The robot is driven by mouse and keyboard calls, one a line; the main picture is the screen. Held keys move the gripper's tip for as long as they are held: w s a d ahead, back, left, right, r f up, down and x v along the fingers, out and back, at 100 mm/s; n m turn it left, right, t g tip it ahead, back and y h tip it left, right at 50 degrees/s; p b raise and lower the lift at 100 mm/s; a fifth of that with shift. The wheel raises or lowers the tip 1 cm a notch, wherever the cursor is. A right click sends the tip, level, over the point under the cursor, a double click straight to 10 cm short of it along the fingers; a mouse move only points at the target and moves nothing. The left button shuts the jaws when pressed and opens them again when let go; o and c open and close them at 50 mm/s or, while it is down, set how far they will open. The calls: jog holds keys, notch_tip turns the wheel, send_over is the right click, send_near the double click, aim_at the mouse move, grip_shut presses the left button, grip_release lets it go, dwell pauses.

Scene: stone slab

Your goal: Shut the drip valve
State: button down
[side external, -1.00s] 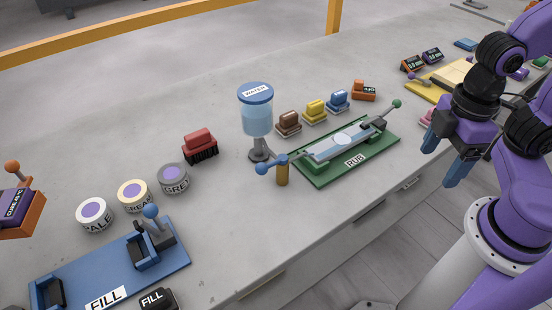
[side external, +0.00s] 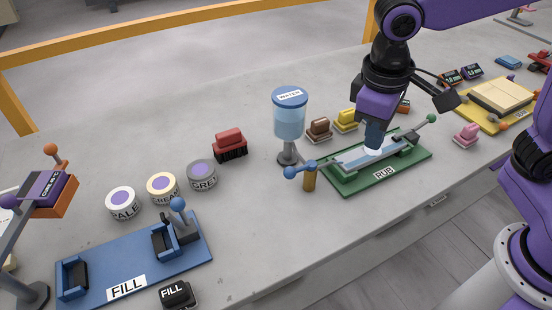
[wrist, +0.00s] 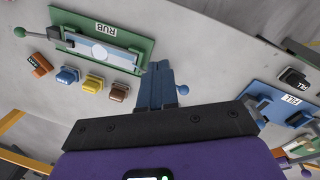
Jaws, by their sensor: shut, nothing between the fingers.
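The drip valve (side external: 303,167) is a blue lever with a ball end pointing left, above a short brass post. It stands at the foot of the water tank (side external: 289,120), a clear vessel with a blue lid marked WATER. My gripper (side external: 374,146) is shut and empty, pointing down over the green RUB station (side external: 412,168), to the right of the valve and apart from it. In the wrist view my gripper's blue fingers (wrist: 157,66) hide most of the valve; a blue ball (wrist: 183,89), seemingly the lever's end, shows beside them.
Several coloured blocks, including a brown one (side external: 319,128) and a yellow one (side external: 345,120), stand behind the RUB station. Labelled tins (side external: 202,175) and the blue FILL station (side external: 90,290) lie left. Bare slab lies in front of the valve.

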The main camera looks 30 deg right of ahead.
jog(key=w+a+f+m+g+h, duration=0.1)
jog(key=w+a+f+m+h, duration=0.2)
jog(key=w+a+m, duration=1.3)
jog(key=shift+w+a+m+h, duration=0.3)
jog(key=shift+w+a+h, duration=0.1)
jog(key=shift+w+a, duration=0.45)
jog(key=shift+d+f, duration=0.1)
jog(key=shift+f, duration=0.05)
send_near(300, 168)
jog(key=w+a+f, duration=0.3)
jog(key=w, duration=0.1)
jog(key=shift+s+d+f, duration=0.55)
jog(key=shift+s+f, duration=0.05)
jog(key=shift+s, duration=0.15)
jog(key=shift+s+d+f, duration=0.55)
jog(key=shift+s+f, duration=0.05)
jog(key=shift+s, duration=0.1)
jog(key=shift+s+n, duration=0.3)
jog(key=shift+n, duration=0.1)
